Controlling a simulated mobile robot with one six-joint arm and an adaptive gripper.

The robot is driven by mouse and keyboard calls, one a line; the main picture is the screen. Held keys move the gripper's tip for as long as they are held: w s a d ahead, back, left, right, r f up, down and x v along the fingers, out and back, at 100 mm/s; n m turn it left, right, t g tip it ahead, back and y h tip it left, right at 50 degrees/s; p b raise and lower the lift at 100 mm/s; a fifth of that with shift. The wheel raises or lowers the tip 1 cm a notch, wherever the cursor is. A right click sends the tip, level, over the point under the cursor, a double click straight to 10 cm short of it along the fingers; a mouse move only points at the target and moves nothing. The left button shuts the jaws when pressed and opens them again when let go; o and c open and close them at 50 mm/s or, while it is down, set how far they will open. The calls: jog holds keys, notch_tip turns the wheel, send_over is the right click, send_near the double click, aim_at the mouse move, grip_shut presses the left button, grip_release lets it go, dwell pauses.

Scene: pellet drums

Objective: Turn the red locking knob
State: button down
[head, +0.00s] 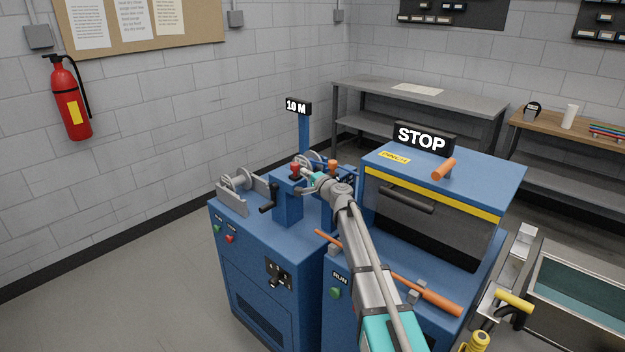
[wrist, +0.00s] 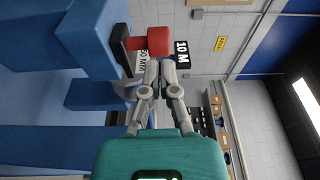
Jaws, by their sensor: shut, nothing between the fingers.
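The red locking knob (head: 295,168) sits on top of a blue block on the left blue machine (head: 268,258). My gripper (head: 311,179) is close to the knob, reaching in from the right. In the wrist view my gripper (wrist: 160,66) is shut and empty, with its fingertips just short of the knob's head. Whether they touch it cannot be told.
A black crank handle (head: 267,197), an orange-topped knob (head: 333,165) and a "10 M" sign (head: 298,106) on a blue post are close by. The blue STOP cabinet (head: 440,200) stands to the right. An orange bar (head: 425,293) crosses in front, under my arm.

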aim_at(294, 168)
jog(key=shift+x, duration=1.2)
jog(key=shift+w+a, duration=0.1)
jog(key=shift+w+a, duration=0.2)
jog(key=shift+w, duration=0.05)
jog(key=shift+s+a+x, duration=0.1)
jog(key=shift+a+x, duration=0.05)
jog(key=shift+x, duration=0.6)
jog(key=shift+s+a+x, duration=0.1)
jog(key=shift+a+x, duration=0.05)
jog(key=shift+x, duration=0.6)
jog(key=shift+s+a+x, duration=0.1)
jog(key=shift+a+x, duration=0.05)
jog(key=shift+x, duration=0.6)
jog(key=shift+w+r, duration=0.1)
jog(key=shift+v, duration=0.75)
jog(key=v, duration=2.3)
